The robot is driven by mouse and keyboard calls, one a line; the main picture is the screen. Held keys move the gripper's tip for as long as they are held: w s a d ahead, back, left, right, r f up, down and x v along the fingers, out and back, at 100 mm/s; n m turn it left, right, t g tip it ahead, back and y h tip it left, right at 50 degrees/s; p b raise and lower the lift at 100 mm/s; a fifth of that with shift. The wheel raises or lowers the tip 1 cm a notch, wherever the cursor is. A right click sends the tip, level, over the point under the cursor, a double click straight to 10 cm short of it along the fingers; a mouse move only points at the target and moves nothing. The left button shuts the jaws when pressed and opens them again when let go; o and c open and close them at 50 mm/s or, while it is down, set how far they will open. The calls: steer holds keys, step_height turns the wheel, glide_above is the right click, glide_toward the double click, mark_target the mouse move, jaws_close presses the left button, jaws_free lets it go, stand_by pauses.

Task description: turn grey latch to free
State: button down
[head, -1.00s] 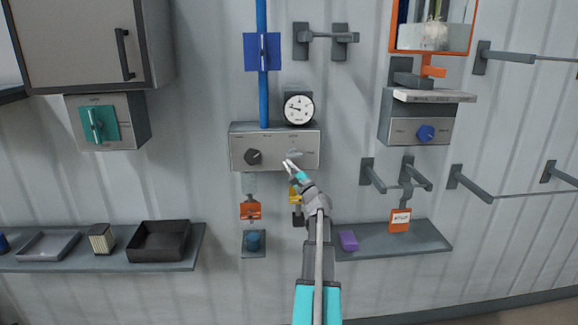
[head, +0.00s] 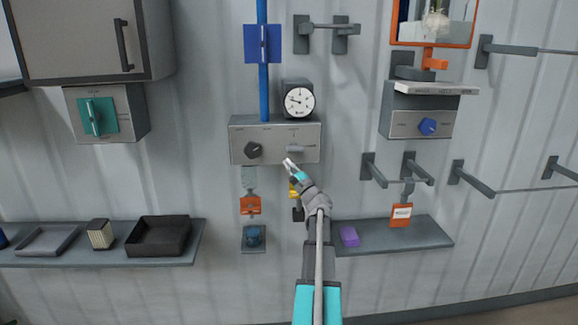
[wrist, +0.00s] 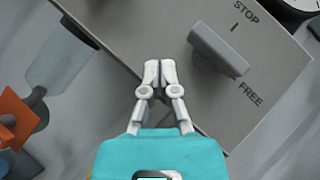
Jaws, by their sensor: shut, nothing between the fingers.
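The grey latch (head: 295,149) is a bar-shaped handle on the right side of the grey panel box (head: 272,150). In the wrist view the latch (wrist: 217,52) lies slantwise, with its lower right end between the STOP and FREE marks, nearer FREE. My gripper (head: 288,163) is in front of the panel, just below and left of the latch. In the wrist view my gripper (wrist: 160,68) is shut and empty, its fingertips together and apart from the latch, over the panel face.
A black knob (head: 253,150) sits on the panel's left side. A round gauge (head: 299,101) stands on top, beside a blue pole (head: 263,80). An orange tag (head: 250,205) hangs below. A shelf (head: 430,237) is at lower right.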

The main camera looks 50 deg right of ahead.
steer(key=shift+f+b, duration=0.7)
steer(key=shift+f, duration=0.25)
steer(key=s+a+f+b, duration=0.5)
steer(key=f+b, duration=0.1)
steer(key=shift+f+b, duration=0.3)
steer(key=shift+f, duration=0.05)
steer(key=w+a+f+n+g+y, duration=0.3)
steer(key=w+a+f+n+y, duration=0.15)
steer(key=a, duration=0.75)
steer(key=w+a+f+n+g+y, duration=0.4)
steer(key=w+a+n+y, duration=0.15)
steer(key=a, duration=0.55)
steer(key=w+a+f+n+g+y, duration=0.35)
steer(key=w+a+f+n, duration=0.2)
steer(key=a, duration=0.65)
steer(key=s+a+f+n+g, duration=0.2)
steer(key=a+f+n+g, duration=0.15)
steer(key=a, duration=0.35)
steer(key=s+a+f+n+g, duration=0.1)
steer(key=a+f+n+g, duration=0.25)
steer(key=a, duration=0.35)
steer(key=s+a+f+n+g+h, duration=0.5)
steer(key=s+a+f+g+h, duration=0.1)
steer(key=s+a+f+h, duration=0.1)
steer(key=shift+s+a+h, duration=0.55)
steer(key=shift+s+a, duration=0.7)
steer(key=shift+s, duration=0.55)
